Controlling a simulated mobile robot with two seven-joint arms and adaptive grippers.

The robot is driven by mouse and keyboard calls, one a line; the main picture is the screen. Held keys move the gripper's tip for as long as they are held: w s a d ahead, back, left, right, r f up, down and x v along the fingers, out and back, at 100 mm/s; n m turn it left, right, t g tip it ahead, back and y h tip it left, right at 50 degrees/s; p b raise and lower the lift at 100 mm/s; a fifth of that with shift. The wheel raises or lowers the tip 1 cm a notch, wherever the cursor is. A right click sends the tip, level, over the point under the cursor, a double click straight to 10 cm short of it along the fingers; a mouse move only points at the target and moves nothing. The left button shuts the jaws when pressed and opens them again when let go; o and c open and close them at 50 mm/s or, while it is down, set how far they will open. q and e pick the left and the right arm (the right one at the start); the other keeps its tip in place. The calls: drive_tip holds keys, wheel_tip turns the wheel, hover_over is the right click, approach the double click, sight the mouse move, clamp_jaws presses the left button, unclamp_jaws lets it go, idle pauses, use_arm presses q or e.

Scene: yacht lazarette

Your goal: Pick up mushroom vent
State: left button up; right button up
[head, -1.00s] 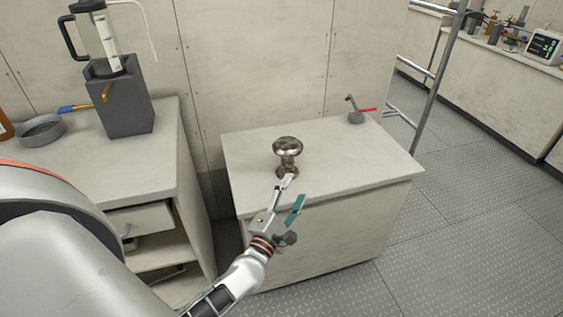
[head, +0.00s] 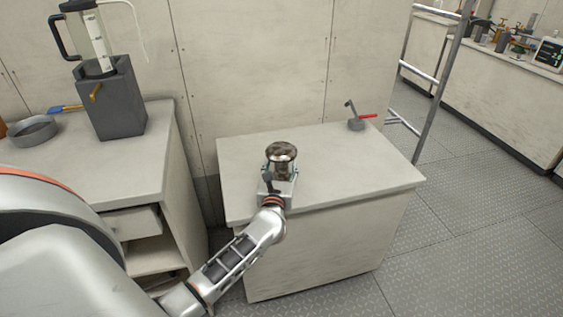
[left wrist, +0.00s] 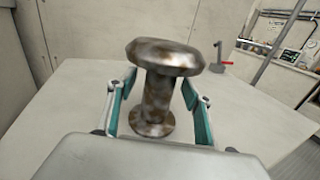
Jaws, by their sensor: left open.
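The mushroom vent (head: 282,153) is a mottled brown metal piece with a round cap, a narrow stem and a flared base. It stands upright on the white counter (head: 350,180). In the left wrist view the vent (left wrist: 157,90) rises between the two teal-padded fingers of my left gripper (left wrist: 160,108). The fingers are open, one on each side of the stem, with a gap showing to each. In the head view my left gripper (head: 279,180) is at the front of the vent and hides its lower part. My right gripper is not in view.
A red-handled fitting (head: 356,122) stands at the counter's back right. A grey box with a clear jug (head: 110,100) and a round grey pan (head: 34,130) are on the left counter. A metal ladder (head: 432,85) stands at right. The counter's right half is mostly clear.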

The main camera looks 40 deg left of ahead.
use_arm(q)
drive_tip(key=shift+w+a+f, duration=0.1)
drive_tip(key=shift+w+a, duration=0.15)
drive_tip(key=shift+w, duration=0.2)
clamp_jaws()
drive_tip(key=shift+r, duration=0.2)
